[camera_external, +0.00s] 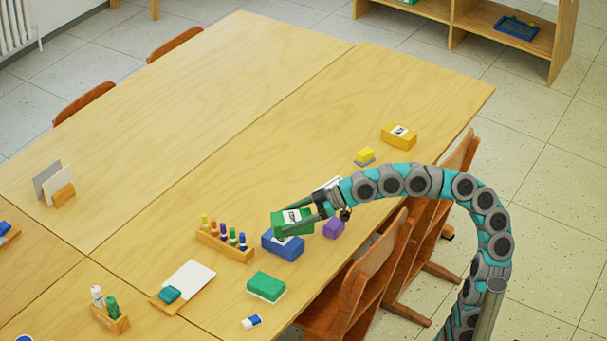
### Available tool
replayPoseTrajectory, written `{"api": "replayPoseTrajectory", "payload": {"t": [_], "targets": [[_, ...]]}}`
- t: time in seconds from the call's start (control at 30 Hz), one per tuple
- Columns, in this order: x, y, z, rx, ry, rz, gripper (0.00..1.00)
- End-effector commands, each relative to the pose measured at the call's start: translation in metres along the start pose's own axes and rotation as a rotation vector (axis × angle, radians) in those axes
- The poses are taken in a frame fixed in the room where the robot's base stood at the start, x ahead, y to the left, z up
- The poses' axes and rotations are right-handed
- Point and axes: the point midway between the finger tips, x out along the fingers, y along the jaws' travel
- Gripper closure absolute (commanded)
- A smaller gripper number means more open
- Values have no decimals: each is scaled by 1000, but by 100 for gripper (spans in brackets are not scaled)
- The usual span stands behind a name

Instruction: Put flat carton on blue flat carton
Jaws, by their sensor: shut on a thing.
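My gripper (321,207) is shut on a green flat carton (291,221) with a white label. The green carton is over the blue flat carton (283,247), which lies on the table near its front edge. The green carton covers the far part of the blue one. I cannot tell whether the two touch or a small gap is between them. My arm reaches in from the right.
A purple block (333,228) stands close to the right of the blue carton. A marker rack (225,243) is close on the left. A green-and-white block (266,286) lies in front. A yellow carton (399,136) is farther right.

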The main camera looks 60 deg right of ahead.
Motion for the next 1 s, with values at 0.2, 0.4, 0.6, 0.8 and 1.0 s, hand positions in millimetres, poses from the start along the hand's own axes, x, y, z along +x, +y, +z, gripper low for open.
{"api": "replayPoseTrajectory", "payload": {"t": [0.2,0.4,0.6,0.8,1.0], "targets": [[16,9,-6,1,2,2,90],[24,12,-8,1,2,1,90],[33,12,14,0,-1,0,90],[38,13,25,0,2,2,90],[38,12,25,0,2,2,90]]}}
